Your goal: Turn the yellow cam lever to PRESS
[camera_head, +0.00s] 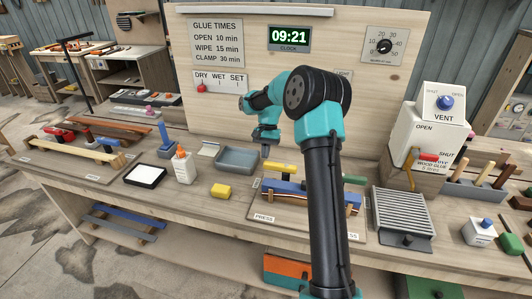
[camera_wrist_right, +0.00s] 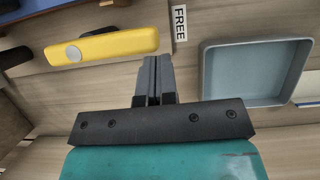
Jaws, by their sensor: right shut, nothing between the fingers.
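The yellow cam lever (camera_head: 282,168) lies across the far side of the clamp fixture on the bench, above a blue strip (camera_head: 290,188). In the right wrist view the lever (camera_wrist_right: 105,46) is a yellow bar with a round grey pivot, left of my fingers. A FREE label (camera_wrist_right: 180,22) is beside its right end. My left gripper is out of view.
A grey-blue tray (camera_head: 238,159) stands left of the fixture and shows in the wrist view (camera_wrist_right: 255,72). A yellow block (camera_head: 220,191) and a glue bottle (camera_head: 182,166) are further left. A ribbed grey plate (camera_head: 404,212) lies to the right.

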